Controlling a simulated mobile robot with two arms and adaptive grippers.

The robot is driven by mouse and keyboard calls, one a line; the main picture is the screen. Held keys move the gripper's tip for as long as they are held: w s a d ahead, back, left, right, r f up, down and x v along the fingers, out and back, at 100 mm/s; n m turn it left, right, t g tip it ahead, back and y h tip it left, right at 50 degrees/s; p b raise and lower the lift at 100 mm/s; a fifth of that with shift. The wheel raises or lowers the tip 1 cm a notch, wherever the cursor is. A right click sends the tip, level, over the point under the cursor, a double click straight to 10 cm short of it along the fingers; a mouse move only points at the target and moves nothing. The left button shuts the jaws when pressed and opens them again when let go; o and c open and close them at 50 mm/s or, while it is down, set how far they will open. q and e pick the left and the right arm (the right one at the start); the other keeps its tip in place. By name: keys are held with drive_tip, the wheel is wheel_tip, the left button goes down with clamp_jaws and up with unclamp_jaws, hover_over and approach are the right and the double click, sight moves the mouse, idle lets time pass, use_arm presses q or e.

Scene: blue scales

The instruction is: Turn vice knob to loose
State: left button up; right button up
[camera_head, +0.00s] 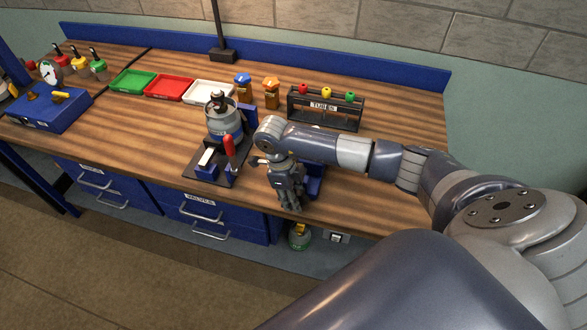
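A blue object, probably the vice (315,186), sits near the front edge of the workbench. My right gripper and wrist hide most of it, and I cannot make out its knob. My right gripper (289,202) reaches in from the right and points down, in front of or over the blue object. Its fingers are small and dark here, so I cannot tell whether they are open, shut or touching anything. My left gripper is not in view.
A metal canister (224,122) stands on a black fixture with a red handle (229,147), close left of my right gripper. A tube rack (324,107) stands behind my forearm. Green, red and white trays line the back. The wooden bench (395,180) is clear at right.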

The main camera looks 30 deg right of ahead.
drive_tip(key=v, duration=1.2)
